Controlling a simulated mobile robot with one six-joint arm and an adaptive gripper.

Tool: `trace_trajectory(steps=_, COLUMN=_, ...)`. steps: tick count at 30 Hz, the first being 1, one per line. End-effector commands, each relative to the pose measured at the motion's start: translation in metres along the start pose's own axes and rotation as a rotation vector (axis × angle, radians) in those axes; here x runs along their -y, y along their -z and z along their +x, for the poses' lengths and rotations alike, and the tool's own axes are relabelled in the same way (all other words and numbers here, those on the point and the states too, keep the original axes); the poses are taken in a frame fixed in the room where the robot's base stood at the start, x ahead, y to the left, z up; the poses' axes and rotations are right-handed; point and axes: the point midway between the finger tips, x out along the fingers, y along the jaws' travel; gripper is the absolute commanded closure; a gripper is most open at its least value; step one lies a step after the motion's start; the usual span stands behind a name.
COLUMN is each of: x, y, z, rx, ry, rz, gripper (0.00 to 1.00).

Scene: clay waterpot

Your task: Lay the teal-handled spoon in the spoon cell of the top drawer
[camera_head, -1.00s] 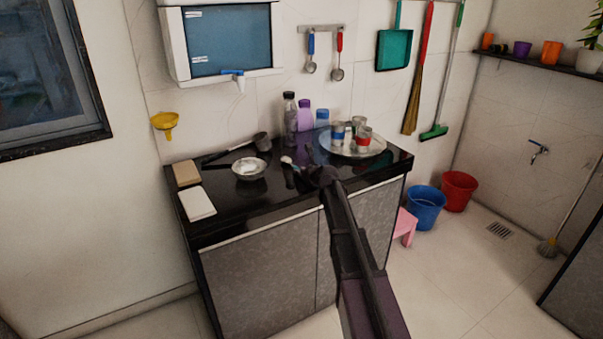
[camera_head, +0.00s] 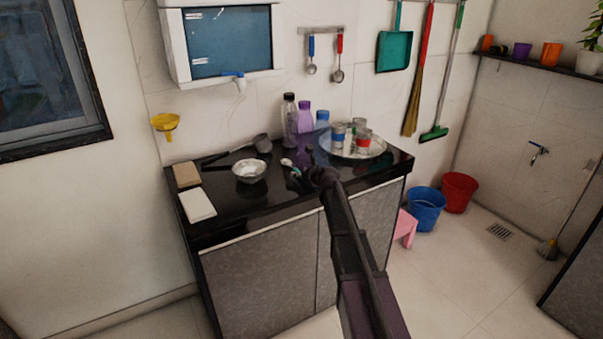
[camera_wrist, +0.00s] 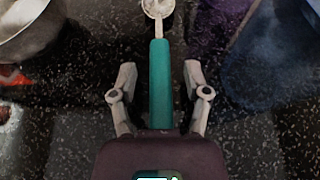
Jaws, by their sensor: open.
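The teal-handled spoon lies on the black counter. In the wrist view its teal handle (camera_wrist: 160,84) runs between my open fingers, with its pale metal bowl (camera_wrist: 157,6) at the top edge. In the head view the spoon (camera_head: 288,163) shows just beyond my gripper (camera_head: 308,178), which is low over the counter. My gripper (camera_wrist: 158,92) also shows in the wrist view, with a finger on each side of the handle and dark gaps between them. No drawer with a spoon cell can be made out; the counter front shows only grey panels.
A metal bowl (camera_head: 249,172) stands left of the spoon. A steel tray (camera_head: 376,149) with several cups is to the right, and bottles (camera_head: 304,117) stand behind. A dark pan (camera_head: 262,143), a brown block (camera_head: 186,175) and a white block (camera_head: 198,205) are on the left.

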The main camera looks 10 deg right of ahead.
Motion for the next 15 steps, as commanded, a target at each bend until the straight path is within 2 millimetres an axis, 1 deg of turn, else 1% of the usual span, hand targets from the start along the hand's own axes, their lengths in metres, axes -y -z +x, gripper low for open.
trace_trajectory(steps=1, x=-0.001, y=-0.001, z=-0.008, rx=0.0, ry=0.001, rz=0.001, gripper=0.38)
trace_trajectory(steps=5, x=-0.001, y=-0.001, z=-0.025, rx=0.0, ry=0.001, rz=0.0, gripper=0.38)
trace_trajectory(steps=15, x=-0.001, y=-0.002, z=-0.082, rx=0.0, ry=0.001, rz=0.0, gripper=0.38)
